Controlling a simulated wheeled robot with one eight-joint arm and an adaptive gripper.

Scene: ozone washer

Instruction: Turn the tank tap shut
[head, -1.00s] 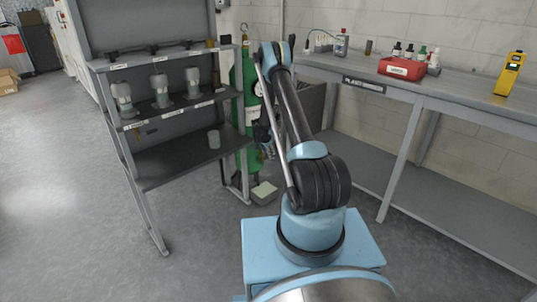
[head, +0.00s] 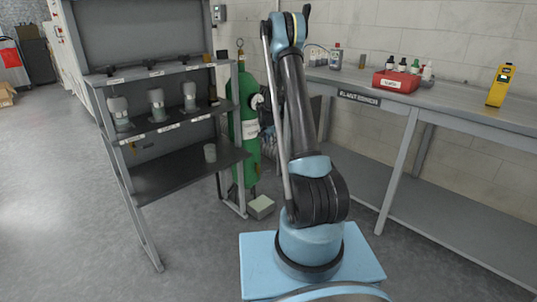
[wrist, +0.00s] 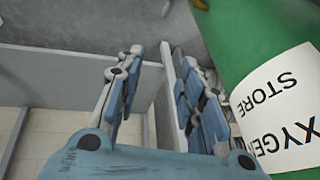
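The tank is a green cylinder (head: 250,160) standing upright between the grey shelf rack and my arm in the head view. Brass-coloured fittings (head: 240,55) show at its top; I cannot make out the tap among them. In the wrist view the tank (wrist: 235,30) fills the right side, with a white label reading upside down "OXYGEN STORE". My gripper (wrist: 158,55) is open with nothing between its fingers, to the left of the tank. In the head view my arm hides most of the gripper.
The grey shelf rack (head: 165,182) with several grey cups stands left of the tank. A long bench (head: 450,104) on the right holds a red box (head: 396,82) and a yellow device (head: 499,85). A small pale block (head: 261,205) lies on the floor by the tank.

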